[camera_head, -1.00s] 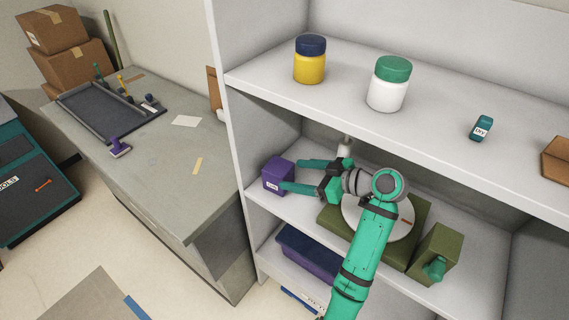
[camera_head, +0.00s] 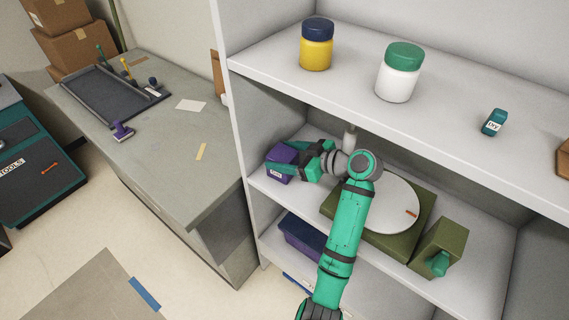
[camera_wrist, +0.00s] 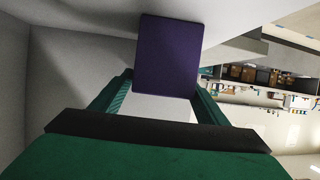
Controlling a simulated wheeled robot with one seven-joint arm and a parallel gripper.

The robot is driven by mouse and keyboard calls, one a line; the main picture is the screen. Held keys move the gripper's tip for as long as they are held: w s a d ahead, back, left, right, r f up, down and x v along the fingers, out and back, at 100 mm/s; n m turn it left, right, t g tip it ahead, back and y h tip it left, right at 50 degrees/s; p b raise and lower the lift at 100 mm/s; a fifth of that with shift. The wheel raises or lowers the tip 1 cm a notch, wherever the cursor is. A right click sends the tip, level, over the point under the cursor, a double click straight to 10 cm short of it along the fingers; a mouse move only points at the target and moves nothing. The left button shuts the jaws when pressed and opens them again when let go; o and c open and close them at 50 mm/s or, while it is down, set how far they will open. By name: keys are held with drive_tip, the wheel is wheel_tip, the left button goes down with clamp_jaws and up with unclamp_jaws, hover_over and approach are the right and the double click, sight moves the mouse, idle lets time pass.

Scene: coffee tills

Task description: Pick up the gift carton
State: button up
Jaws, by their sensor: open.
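The gift carton appears to be the small purple box (camera_head: 277,171) with a white label, whose print is too small to read for sure. It stands at the left end of the middle shelf (camera_head: 289,200), near the side wall. My gripper (camera_head: 297,157) is open and reaches in from the right. In the wrist view the purple carton (camera_wrist: 167,55) lies ahead between the two green fingers (camera_wrist: 164,84). The fingertips are on either side of its near end, with no clear contact showing.
A green turntable base with a white disc (camera_head: 388,203) and an olive box (camera_head: 439,248) stand right of the carton. The upper shelf holds a yellow jar (camera_head: 316,50), a white jar (camera_head: 396,78) and a teal box (camera_head: 494,122). A purple bin (camera_head: 302,240) sits below.

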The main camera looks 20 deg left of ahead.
sight(273, 154)
drive_tip(key=x, duration=0.4)
drive_tip(key=shift+s+a, duration=0.2)
drive_tip(key=shift+s, duration=0.1)
drive_tip(key=shift+d, duration=0.1)
drive_tip(key=c, duration=0.9)
drive_tip(key=shift+w, duration=0.1)
drive_tip(key=shift+c, duration=0.2)
drive_tip(key=shift+r, duration=0.1)
